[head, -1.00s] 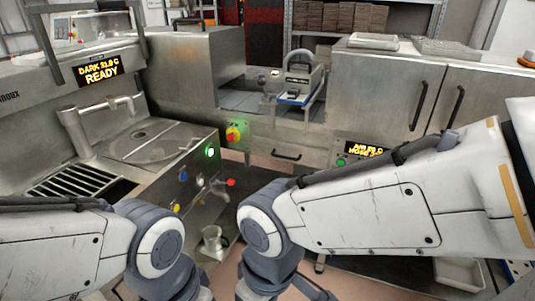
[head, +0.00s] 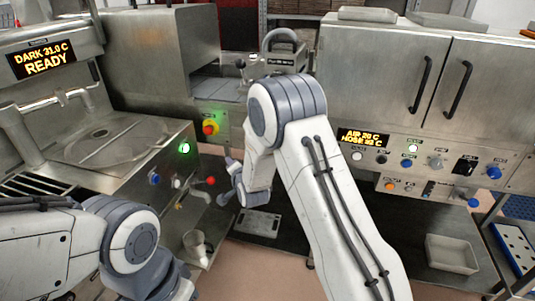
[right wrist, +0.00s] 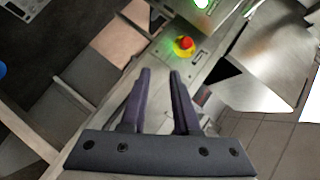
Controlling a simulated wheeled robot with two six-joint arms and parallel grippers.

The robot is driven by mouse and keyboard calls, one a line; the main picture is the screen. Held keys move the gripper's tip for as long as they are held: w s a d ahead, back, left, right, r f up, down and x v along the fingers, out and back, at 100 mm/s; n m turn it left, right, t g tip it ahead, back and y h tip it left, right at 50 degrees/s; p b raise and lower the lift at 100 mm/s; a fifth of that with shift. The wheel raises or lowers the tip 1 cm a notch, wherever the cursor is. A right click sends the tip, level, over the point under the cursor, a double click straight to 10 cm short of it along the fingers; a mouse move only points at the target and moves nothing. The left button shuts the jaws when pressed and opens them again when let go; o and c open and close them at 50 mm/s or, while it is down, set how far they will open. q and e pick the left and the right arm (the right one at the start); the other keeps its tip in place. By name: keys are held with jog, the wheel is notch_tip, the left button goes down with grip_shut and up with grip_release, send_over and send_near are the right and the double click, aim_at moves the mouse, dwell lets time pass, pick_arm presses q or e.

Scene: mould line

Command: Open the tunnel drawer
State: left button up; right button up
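The steel cooling tunnel (head: 165,60) stands at the back left in the head view, with a red emergency stop (head: 210,127) on a yellow base at its front. The drawer front and its black handle are hidden behind my right arm. My right gripper (right wrist: 160,74) is open and empty in the right wrist view, its two dark fingers apart. The emergency stop (right wrist: 183,45) shows just beyond the fingertips there, beside a metal panel (right wrist: 210,57). I cannot make out the handle in that view. My left forearm is at the lower left; its gripper is out of view.
A dispensing machine with a red-knobbed lever (head: 210,181) stands left. A metal jug (head: 196,243) is below it. A steel cabinet (head: 380,70) with black door handles and a control panel (head: 440,160) stands right. A pale tray (head: 451,254) lies at the lower right.

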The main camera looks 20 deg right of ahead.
jog(key=w+d+f+m+t+h+b, duration=0.1)
jog(key=d+f+m+t+h, duration=0.2)
jog(key=d, duration=0.4)
jog(key=d+f+m+t+h+b, duration=0.1)
jog(key=d+f+m+t+h, duration=0.15)
jog(key=d+m, duration=0.35)
jog(key=shift+n+y, duration=0.45)
jog(key=shift+n, duration=0.25)
jog(key=x, duration=0.3)
jog(key=p+x, duration=0.1)
jog(key=x, duration=0.3)
jog(key=d+x, duration=0.1)
jog(key=x, duration=0.2)
jog(key=shift+w+d+f, duration=0.1)
jog(key=shift+w+f, duration=0.05)
jog(key=shift+f, duration=0.2)
grip_shut()
